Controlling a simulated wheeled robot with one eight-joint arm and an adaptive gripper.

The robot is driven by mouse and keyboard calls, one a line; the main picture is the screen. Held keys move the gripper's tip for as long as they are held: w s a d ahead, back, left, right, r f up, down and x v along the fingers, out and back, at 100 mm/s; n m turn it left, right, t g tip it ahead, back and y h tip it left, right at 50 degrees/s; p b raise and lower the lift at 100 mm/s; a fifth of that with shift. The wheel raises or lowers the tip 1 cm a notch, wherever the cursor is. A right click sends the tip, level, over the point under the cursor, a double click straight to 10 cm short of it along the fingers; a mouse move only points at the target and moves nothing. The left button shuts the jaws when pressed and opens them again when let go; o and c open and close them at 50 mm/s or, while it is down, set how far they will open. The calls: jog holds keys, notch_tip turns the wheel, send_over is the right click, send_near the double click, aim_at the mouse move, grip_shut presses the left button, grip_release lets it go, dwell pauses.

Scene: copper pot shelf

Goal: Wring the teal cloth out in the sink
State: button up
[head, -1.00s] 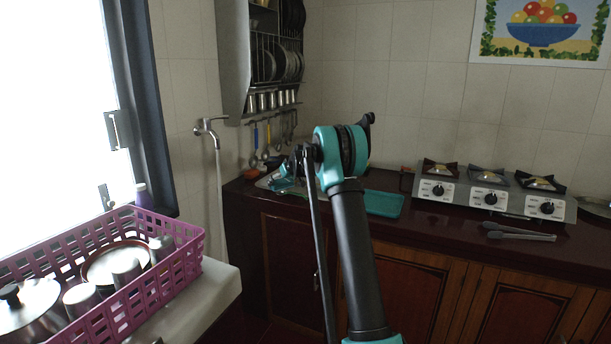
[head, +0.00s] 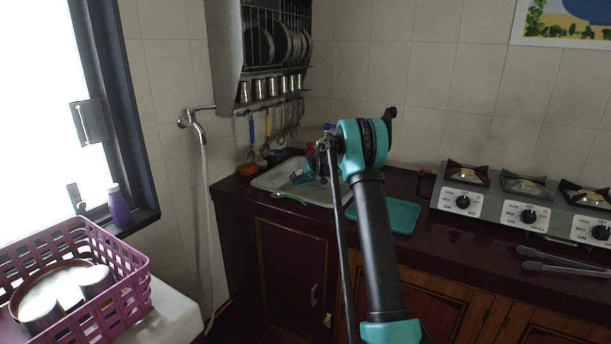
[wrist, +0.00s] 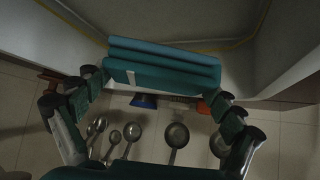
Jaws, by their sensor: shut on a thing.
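The teal cloth (wrist: 160,66) shows in the wrist view as a folded, layered bundle with a small white mark. It spans between the two fingers of my gripper (wrist: 158,88), which is shut on it. In the head view my gripper (head: 310,167) is at the sink, partly hidden behind my own arm. I cannot tell the cloth from the gripper's teal parts there, nor its exact height over the basin. The grey sink (head: 268,180) is set into the dark red counter at the back left corner.
A green-handled utensil (head: 289,198) lies at the sink's front edge. A flat teal board (head: 398,216) lies right of the sink, then a stove (head: 525,205) and tongs (head: 560,262). Ladles (head: 265,145) hang behind the sink. A tap (head: 193,125) and purple basket (head: 110,315) are left.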

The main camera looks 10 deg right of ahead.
jog(key=shift+f, duration=7.15)
jog(key=shift+f, duration=0.2)
jog(key=shift+r, duration=8)
jog(key=shift+s, duration=0.1)
